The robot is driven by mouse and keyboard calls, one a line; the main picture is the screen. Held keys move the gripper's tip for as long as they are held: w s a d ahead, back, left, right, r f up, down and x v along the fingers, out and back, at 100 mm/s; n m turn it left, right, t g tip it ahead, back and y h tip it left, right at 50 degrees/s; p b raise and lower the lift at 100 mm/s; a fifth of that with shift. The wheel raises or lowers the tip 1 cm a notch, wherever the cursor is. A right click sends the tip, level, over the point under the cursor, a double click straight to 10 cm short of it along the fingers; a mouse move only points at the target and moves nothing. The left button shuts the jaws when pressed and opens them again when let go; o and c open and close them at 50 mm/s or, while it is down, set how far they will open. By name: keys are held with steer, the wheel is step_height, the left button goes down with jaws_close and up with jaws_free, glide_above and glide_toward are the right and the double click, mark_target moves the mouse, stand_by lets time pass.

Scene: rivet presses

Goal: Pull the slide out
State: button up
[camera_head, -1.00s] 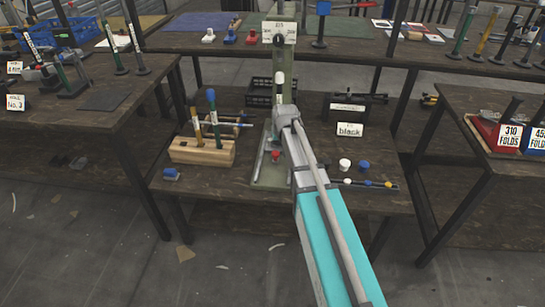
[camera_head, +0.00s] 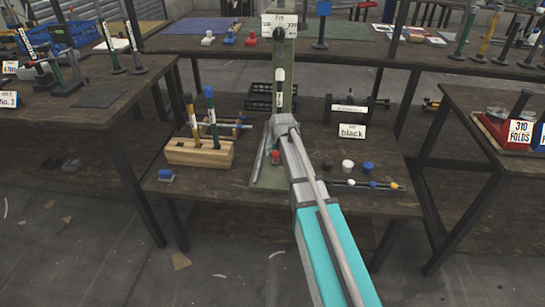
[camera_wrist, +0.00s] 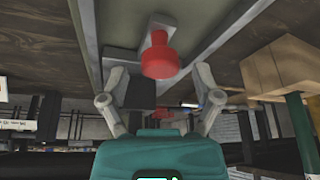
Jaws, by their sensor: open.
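A rivet press has a tall green column (camera_head: 281,70) and a pale green base plate (camera_head: 263,182) on the middle bench. The slide's red knob (camera_head: 275,157) shows low at the front of the press. My gripper (camera_wrist: 160,72) is open, with one finger on either side of the knob and gaps between. I cannot tell from the wrist view how far the fingertips reach past it. In the head view my arm covers the gripper and part of the press.
A wooden block (camera_head: 185,155) with upright tools stands left of the press. To the right are a "black" sign (camera_head: 351,131), small black, white (camera_head: 348,166) and blue knobs, and a rod with coloured beads. A dark crate (camera_head: 259,98) is behind. Other benches stand on both sides.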

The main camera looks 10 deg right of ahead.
steer(key=shift+w+f, duration=0.1)
steer(key=shift+f, duration=0.15)
steer(key=shift+c, duration=0.2)
